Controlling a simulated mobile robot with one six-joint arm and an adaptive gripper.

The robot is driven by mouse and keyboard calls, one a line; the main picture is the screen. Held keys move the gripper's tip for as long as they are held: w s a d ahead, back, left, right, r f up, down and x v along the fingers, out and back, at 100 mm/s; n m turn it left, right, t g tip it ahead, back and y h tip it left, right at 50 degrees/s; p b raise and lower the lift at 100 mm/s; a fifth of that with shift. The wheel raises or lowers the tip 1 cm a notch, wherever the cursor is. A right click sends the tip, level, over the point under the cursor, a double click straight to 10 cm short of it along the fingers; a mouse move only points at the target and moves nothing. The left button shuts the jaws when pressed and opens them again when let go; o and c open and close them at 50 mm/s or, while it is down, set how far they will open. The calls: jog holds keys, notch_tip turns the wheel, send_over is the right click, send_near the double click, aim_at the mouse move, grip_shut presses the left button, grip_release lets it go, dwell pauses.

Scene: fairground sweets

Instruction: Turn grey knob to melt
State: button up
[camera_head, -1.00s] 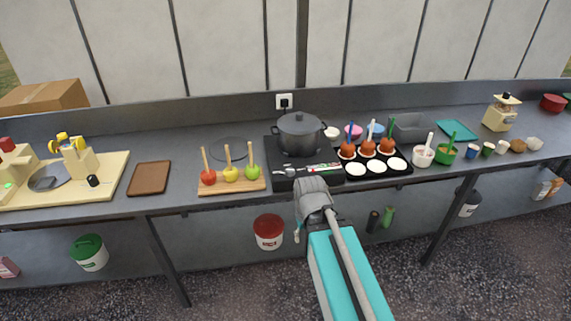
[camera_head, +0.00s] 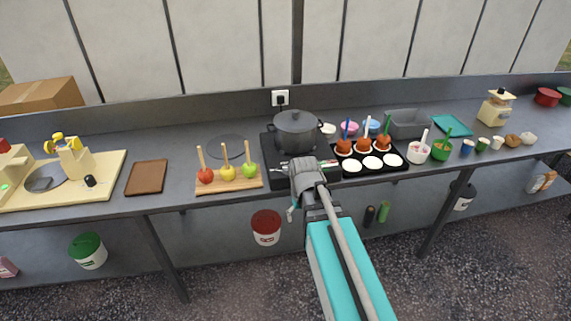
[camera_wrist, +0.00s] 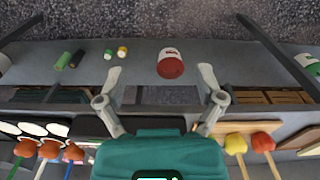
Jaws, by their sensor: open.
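The black cooker (camera_head: 268,148) stands on the counter with a lidded dark pot (camera_head: 297,132) on it. Its front panel (camera_head: 284,170) carries small markings. My gripper (camera_head: 304,168) is at the cooker's front edge in the head view and covers the right part of the panel. I cannot make out the grey knob in either view; my gripper may hide it. In the wrist view my gripper (camera_wrist: 162,74) has its two fingers wide apart with nothing between them.
Left of the cooker, a wooden board (camera_head: 229,185) holds apples on sticks. Right of it, a black tray (camera_head: 400,168) carries coated apples and white discs. Below the counter is a shelf with a red-lidded bucket (camera_head: 266,226), also in the wrist view (camera_wrist: 171,66).

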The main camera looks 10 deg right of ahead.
aim_at(287, 168)
jog(key=w+r+n+p, duration=0.2)
jog(key=w+r+p, duration=0.4)
jog(key=w, duration=0.6)
jog(key=w+r+n+p, duration=0.1)
jog(key=w+r+p, duration=0.4)
jog(key=w, duration=0.8)
jog(key=shift+d+r+n+p, duration=0.2)
jog(key=shift+r+n+p, duration=0.2)
jog(key=shift+r, duration=0.45)
jog(key=shift+f, duration=0.2)
notch_tip(287, 168, down, 14)
jog(key=b, duration=1.4)
jog(key=shift+r, duration=0.25)
jog(key=c, duration=1.1)
